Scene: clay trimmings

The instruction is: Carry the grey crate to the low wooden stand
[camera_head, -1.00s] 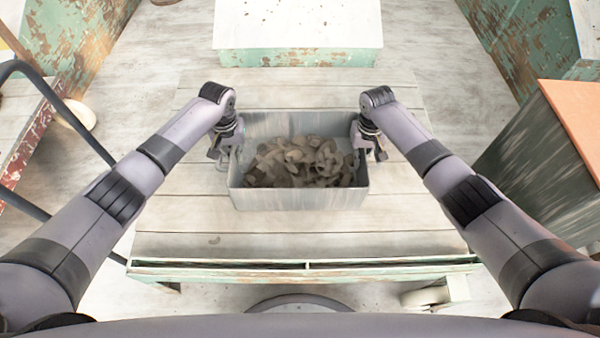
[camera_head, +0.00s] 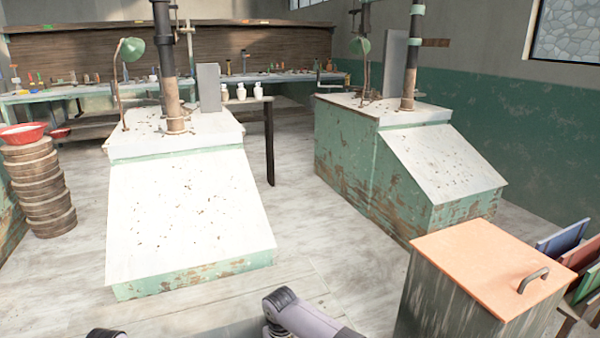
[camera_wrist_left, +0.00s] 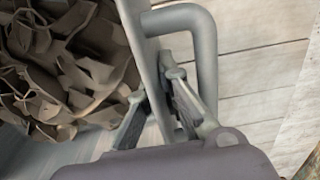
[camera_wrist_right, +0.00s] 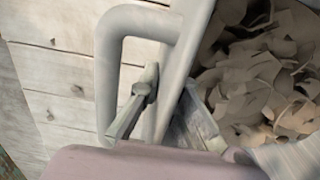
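The grey crate shows in the left wrist view (camera_wrist_left: 145,45) and the right wrist view (camera_wrist_right: 192,40), full of brown clay trimmings (camera_wrist_left: 60,70). It has a bar handle at each end, seen on the left (camera_wrist_left: 207,50) and right (camera_wrist_right: 108,70). My left gripper (camera_wrist_left: 160,105) straddles the crate's end wall, one finger inside and one between wall and handle, seemingly closed on it. My right gripper (camera_wrist_right: 170,105) holds the opposite wall likewise. The head view shows only arm parts, no crate. I cannot make out the low wooden stand.
Pale planks (camera_wrist_left: 260,70) lie beneath the crate. In the head view, two green kilns with sloped white tops (camera_head: 190,215) (camera_head: 435,165) stand ahead. An orange-lidded bin (camera_head: 490,265) is near right, and stacked round wooden pieces (camera_head: 40,190) stand left. Floor lies open between the kilns.

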